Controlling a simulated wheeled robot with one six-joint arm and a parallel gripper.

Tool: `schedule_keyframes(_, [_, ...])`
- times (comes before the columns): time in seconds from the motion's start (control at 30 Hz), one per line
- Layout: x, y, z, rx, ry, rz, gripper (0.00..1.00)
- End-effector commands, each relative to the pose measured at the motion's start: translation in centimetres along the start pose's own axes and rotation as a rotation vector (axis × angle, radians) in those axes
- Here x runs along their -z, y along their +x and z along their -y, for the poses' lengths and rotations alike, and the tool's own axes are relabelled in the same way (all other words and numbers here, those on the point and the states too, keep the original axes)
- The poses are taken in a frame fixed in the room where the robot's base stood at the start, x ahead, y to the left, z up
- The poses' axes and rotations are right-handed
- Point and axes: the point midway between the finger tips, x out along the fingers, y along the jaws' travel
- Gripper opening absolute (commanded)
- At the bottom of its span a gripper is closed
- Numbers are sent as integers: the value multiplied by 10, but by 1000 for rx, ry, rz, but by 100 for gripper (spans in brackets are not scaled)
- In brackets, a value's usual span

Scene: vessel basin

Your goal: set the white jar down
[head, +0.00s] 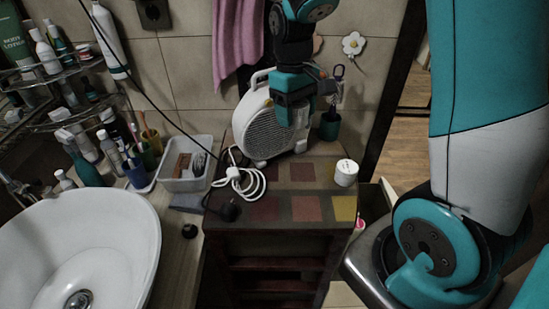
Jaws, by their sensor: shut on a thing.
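My gripper (288,112) points down at the upper middle of the head view, in front of the white fan heater (265,132). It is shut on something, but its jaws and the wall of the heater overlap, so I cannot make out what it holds. A small white cylinder (346,173), which looks like a white jar, stands upright on the right side of the tiled cabinet top (300,172). It is apart from my gripper, below and to the right of it. I cannot tell whether another white jar is hidden in the jaws.
A white cable (243,182) lies coiled on the cabinet's left part. A green cup (330,126) stands behind. A clear bin (186,165) and a white basin (95,245) are at left. Coloured tiles along the cabinet's front are mostly clear.

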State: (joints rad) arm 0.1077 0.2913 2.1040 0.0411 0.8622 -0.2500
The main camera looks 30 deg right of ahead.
Motion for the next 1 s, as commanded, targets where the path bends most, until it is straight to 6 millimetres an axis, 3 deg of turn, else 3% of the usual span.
schedule_keyframes(0.5, [12,130,-3,3,6,8,35])
schedule_keyframes(1.0, [21,190,-1,2,3,4,35])
